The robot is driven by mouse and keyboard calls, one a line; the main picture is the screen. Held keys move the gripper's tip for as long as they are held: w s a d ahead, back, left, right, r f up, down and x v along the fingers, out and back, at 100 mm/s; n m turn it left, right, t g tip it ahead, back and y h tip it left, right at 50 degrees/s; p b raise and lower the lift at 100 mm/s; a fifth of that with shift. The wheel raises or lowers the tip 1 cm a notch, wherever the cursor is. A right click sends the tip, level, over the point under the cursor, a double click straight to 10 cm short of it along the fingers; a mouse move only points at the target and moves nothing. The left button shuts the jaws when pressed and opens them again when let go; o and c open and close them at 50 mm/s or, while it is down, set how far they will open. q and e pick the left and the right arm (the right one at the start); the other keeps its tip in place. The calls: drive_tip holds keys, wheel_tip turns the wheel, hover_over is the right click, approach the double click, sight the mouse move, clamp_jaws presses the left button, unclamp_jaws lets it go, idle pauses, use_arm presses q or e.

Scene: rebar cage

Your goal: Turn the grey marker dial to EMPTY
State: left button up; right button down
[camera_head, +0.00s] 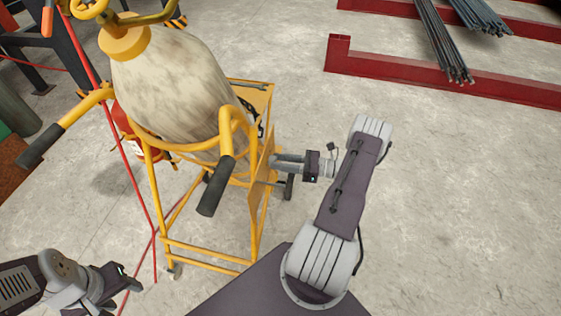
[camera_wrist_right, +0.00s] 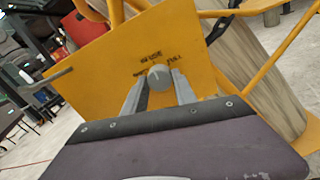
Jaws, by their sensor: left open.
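The grey marker dial (camera_wrist_right: 159,77) is a round knob on a yellow plate (camera_wrist_right: 100,62) in the right wrist view. Dark lettering is printed around its upper side; one label looks like IN USE and another like FULL, and the label at left is too small to read surely. A small light mark shows near the dial's top. My right gripper (camera_wrist_right: 159,84) has one finger on each side of the dial, both seeming to touch it. In the head view the right gripper (camera_head: 287,163) reaches the yellow stand's right side. My left gripper (camera_head: 122,279) is open and empty at lower left.
A yellow tubular stand (camera_head: 205,251) with black-gripped handles holds a large mottled cylinder (camera_head: 180,80). A red hose (camera_head: 130,160) runs down beside it. Red beams (camera_head: 440,78) and rebar bundles (camera_head: 443,40) lie at upper right.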

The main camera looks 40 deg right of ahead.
drive_tip(key=shift+n, duration=0.3)
drive_tip(key=n, duration=1.1)
drive_tip(key=shift+h, duration=0.4)
idle(0.4)
drive_tip(key=c, duration=1)
unclamp_jaws()
drive_tip(key=shift+r, duration=0.1)
